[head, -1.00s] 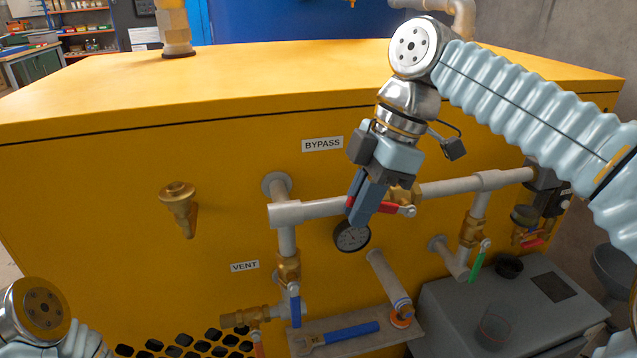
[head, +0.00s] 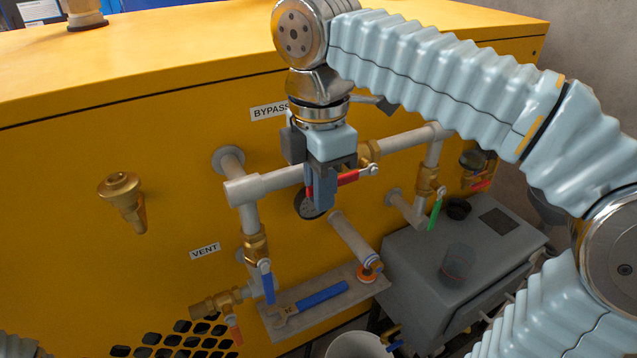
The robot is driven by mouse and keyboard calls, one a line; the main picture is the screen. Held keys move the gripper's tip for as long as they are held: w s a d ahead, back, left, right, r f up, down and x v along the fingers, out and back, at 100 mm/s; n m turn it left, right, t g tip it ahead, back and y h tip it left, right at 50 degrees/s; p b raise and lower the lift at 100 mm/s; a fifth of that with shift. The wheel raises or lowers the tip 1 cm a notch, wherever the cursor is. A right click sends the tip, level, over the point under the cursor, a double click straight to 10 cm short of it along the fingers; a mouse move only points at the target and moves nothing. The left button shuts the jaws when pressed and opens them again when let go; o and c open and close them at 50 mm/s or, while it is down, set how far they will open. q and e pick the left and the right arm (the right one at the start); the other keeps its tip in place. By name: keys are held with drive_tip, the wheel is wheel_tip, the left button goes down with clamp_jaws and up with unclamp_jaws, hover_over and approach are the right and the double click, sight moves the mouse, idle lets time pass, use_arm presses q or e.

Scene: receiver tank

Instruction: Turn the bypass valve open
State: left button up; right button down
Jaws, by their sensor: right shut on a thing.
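The bypass valve is a brass body (head: 370,152) on the grey horizontal pipe, to the right of the BYPASS label (head: 268,112). Its red lever handle (head: 349,177) lies roughly along the pipe, pointing left from its pivot. My right gripper (head: 322,196) reaches down in front of the pipe and is shut on the red handle near its left end. The fingers hide that end of the handle and part of the round gauge (head: 306,205) behind. My left gripper is not in view; only a bit of my left arm shows at the bottom left corner.
A blue-handled valve (head: 267,282) hangs by the VENT label (head: 206,251). A green lever (head: 435,209) is at the right. A shelf (head: 275,329) holds a blue wrench (head: 322,296). A bucket (head: 357,345) stands below.

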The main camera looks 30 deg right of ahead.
drive_tip(key=shift+f, duration=0.15)
drive_tip(key=c, duration=1.2)
unclamp_jaws()
drive_tip(key=shift+c, duration=0.2)
